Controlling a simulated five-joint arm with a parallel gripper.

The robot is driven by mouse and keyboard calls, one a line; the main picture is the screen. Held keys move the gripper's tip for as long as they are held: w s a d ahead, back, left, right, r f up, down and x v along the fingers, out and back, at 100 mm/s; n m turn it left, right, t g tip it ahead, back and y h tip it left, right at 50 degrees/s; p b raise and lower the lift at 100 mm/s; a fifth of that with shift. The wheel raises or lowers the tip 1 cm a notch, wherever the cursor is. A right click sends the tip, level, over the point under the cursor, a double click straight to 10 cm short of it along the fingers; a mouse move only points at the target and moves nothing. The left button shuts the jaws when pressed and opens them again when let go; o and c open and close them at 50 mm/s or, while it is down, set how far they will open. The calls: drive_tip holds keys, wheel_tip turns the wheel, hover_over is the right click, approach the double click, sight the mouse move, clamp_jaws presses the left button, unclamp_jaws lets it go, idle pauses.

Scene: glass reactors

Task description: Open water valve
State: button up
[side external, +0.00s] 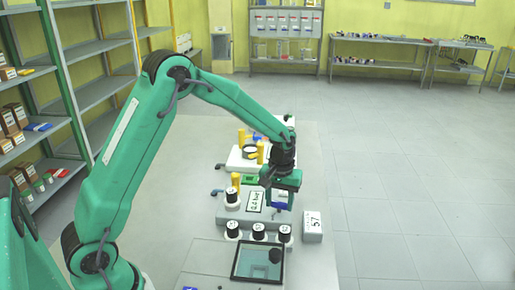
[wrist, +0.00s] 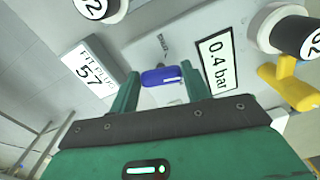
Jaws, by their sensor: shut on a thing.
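The water valve's blue handle (wrist: 162,76) shows in the wrist view between the two green fingers of my gripper (wrist: 160,84). My gripper is shut on this handle, with one finger at each end of it. In the side external view my gripper (side external: 280,192) points down over the grey valve block, and the blue handle (side external: 279,206) shows just beneath it. A label reading "0.4 bar" (wrist: 217,62) is right of the handle in the wrist view. Small writing above the handle is too small to read. The fingers hide the ends of the handle.
Black-capped white knobs (side external: 257,232) stand in front of the handle. A yellow lever (wrist: 294,88) is at the right in the wrist view. A white box marked 57 (side external: 312,227) stands at the block's right. A glass-topped unit (side external: 257,262) lies in front.

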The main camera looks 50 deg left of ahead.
sight(278, 203)
drive_tip(key=m, duration=0.6)
drive_tip(key=shift+a, duration=0.1)
drive_tip(key=shift+m, duration=0.3)
drive_tip(key=o, duration=1)
drive_tip(key=shift+r, duration=0.1)
drive_tip(key=shift+r, duration=3.85)
drive_tip(key=shift+s, duration=0.1)
